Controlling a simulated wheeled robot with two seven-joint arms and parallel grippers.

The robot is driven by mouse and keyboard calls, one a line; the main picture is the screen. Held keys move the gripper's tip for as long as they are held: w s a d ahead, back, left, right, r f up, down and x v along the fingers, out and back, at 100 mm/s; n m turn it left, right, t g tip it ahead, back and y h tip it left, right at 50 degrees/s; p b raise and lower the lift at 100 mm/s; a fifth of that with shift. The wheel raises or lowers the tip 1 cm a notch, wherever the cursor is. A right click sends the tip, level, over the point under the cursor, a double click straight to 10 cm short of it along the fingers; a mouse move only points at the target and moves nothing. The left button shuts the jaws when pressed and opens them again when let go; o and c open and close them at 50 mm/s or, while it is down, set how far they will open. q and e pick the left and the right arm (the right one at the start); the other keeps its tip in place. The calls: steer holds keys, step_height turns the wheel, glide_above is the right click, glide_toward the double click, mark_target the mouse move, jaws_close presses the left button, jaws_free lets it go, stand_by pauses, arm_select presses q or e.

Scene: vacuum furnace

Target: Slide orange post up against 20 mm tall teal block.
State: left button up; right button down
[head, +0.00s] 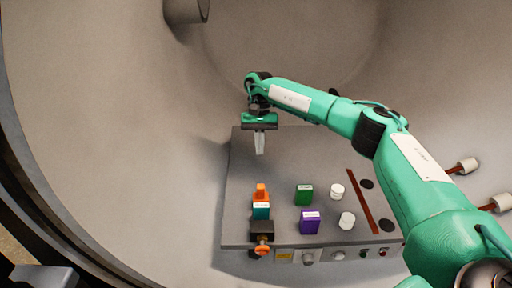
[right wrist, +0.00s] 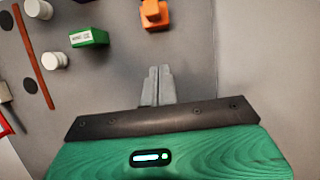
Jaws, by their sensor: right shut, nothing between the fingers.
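The orange post (head: 261,192) stands on the grey panel, just behind the teal block (head: 261,211) as seen in the head view. Whether the two touch cannot be told. The post also shows at the top edge of the right wrist view (right wrist: 154,14); the teal block does not show there. My right gripper (head: 260,152) is shut and empty, pointing down over the back left of the panel, behind the post and apart from it. Its closed fingers also show in the right wrist view (right wrist: 159,72). My left gripper is not in view.
A black block with an orange knob (head: 262,230) stands in front of the teal block. Right of these stand a green block (head: 304,195), a purple block (head: 310,221) and white cylinders (head: 337,191). The grey panel (head: 300,150) is clear at the back. Curved furnace walls surround it.

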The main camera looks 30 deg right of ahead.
mark_target(259, 189)
steer(key=s+a+f+p, duration=0.1)
steer(key=s+f, duration=0.1)
steer(key=s+a+f+p, duration=0.1)
steer(key=s+f+p, duration=0.1)
steer(key=f, duration=0.1)
steer(key=s+a+f+p, duration=0.1)
steer(key=f, duration=0.1)
steer(key=shift+s+f+p, duration=0.15)
steer(key=shift+s+p, duration=0.15)
steer(key=shift+s, duration=0.1)
steer(key=shift+s+a, duration=0.2)
steer(key=shift+s, duration=0.1)
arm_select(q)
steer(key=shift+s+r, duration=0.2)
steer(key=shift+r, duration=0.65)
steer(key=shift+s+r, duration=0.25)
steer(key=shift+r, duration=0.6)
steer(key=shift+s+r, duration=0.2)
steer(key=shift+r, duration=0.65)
arm_select(e)
steer(key=shift+s+a, duration=0.3)
steer(key=shift+s, duration=0.3)
steer(key=shift+s+a, duration=0.25)
steer(key=shift+s, duration=0.35)
steer(key=shift+s+a, duration=0.3)
steer(key=shift+s, duration=0.3)
